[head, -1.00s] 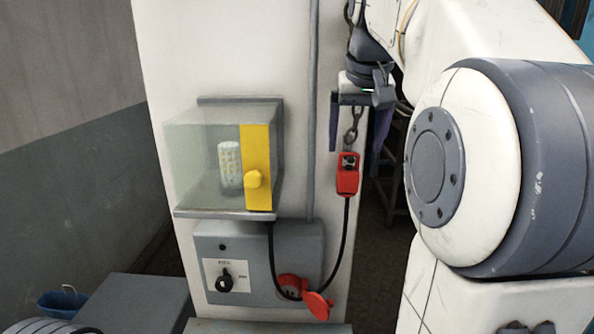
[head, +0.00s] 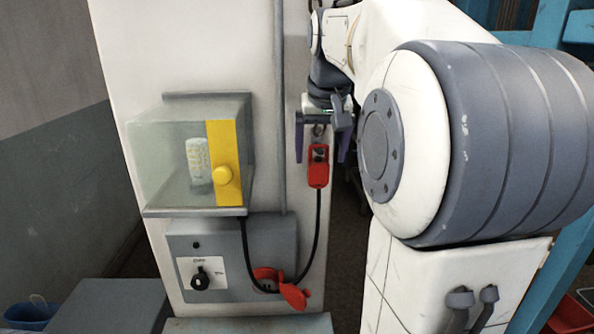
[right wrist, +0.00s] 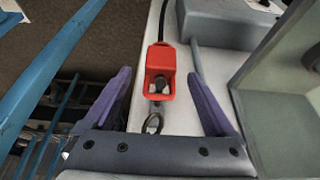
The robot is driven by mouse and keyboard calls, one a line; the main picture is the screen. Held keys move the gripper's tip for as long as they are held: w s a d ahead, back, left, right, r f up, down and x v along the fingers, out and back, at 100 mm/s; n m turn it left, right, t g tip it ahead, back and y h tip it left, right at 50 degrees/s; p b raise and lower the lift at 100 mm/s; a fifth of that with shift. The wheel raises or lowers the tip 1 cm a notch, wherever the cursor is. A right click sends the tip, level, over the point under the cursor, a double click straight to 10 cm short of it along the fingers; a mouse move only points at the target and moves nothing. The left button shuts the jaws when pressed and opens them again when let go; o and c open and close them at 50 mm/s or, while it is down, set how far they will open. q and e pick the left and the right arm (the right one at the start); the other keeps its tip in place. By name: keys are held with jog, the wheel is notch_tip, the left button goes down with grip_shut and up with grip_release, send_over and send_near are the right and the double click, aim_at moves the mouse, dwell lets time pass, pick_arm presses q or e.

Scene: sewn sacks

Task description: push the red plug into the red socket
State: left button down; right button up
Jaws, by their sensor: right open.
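The red plug (head: 318,172) hangs upright against the white column, its black cable looping down from its lower end. The red socket (head: 268,274) sits at the lower right of the grey switch box, and its red lid (head: 294,296) hangs open. Part of the cable crosses in front of the socket. My right gripper (head: 321,160) is open, pointing down, with its purple fingers on either side of the plug's upper part. In the right wrist view the plug (right wrist: 161,64) lies between the open fingertips, with a gap on both sides. My left gripper is not in view.
A clear box (head: 165,165) with a yellow front strip and knob juts out left of the plug. The grey switch box (head: 240,245) with a black rotary knob is below it. A grey conduit (head: 280,110) runs down the column. A metal ring (right wrist: 153,123) shows above the plug.

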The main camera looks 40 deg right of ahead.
aim_at(319, 161)
jog(key=p+x, duration=0.1)
jog(key=x, duration=0.3)
jog(key=shift+w+d+p, duration=0.1)
jog(key=shift+w+p, duration=0.1)
jog(key=shift+p, duration=0.15)
jog(key=shift+w+d+f, duration=0.1)
jog(key=shift+w+f, duration=0.1)
jog(key=shift+f, duration=0.3)
jog(key=c, duration=1.3)
jog(key=shift+c, duration=0.2)
jog(key=shift+r, duration=0.2)
